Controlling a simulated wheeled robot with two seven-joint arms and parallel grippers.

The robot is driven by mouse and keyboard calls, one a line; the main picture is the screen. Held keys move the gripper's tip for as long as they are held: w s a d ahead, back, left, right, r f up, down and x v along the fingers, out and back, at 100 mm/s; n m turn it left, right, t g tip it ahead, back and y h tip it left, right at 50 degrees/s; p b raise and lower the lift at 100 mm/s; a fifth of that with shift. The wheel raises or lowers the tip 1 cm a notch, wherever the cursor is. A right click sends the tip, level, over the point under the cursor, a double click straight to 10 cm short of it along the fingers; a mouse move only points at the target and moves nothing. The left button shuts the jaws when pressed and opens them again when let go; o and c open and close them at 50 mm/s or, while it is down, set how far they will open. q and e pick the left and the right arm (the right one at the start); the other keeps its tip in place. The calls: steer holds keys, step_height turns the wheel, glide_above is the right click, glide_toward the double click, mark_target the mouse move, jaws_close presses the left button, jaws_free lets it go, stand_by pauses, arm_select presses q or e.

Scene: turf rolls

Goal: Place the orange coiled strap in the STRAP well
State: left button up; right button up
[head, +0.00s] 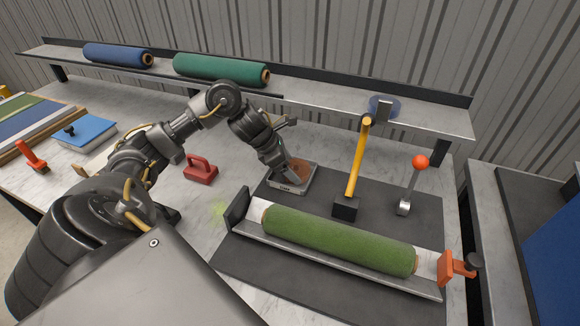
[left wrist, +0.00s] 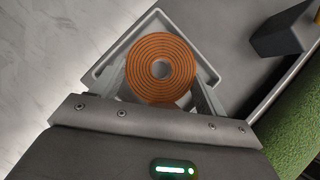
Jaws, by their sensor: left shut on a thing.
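The orange coiled strap (left wrist: 160,68) is a flat spiral with a hole in its middle. It shows between the fingers of my left gripper (left wrist: 160,95) in the left wrist view. My left gripper is shut on it. The strap sits over or inside the grey square STRAP well (left wrist: 97,72); I cannot tell whether it touches the well floor. In the head view the strap (head: 299,170) is partly hidden by my left gripper (head: 285,176), and the labelled well (head: 289,189) stands on the dark mat. My right gripper is not in view.
A green turf roll (head: 335,240) lies in a metal cradle right of the well. A yellow-handled mallet (head: 358,160) and an orange-knobbed lever (head: 412,185) stand beyond it. A red block tool (head: 200,170) is on the marble table at left. A shelf with rolls (head: 220,68) runs behind.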

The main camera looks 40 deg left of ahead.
arm_select(q)
steer(key=shift+f, duration=0.1)
steer(key=o, duration=0.8)
steer(key=shift+o, duration=0.3)
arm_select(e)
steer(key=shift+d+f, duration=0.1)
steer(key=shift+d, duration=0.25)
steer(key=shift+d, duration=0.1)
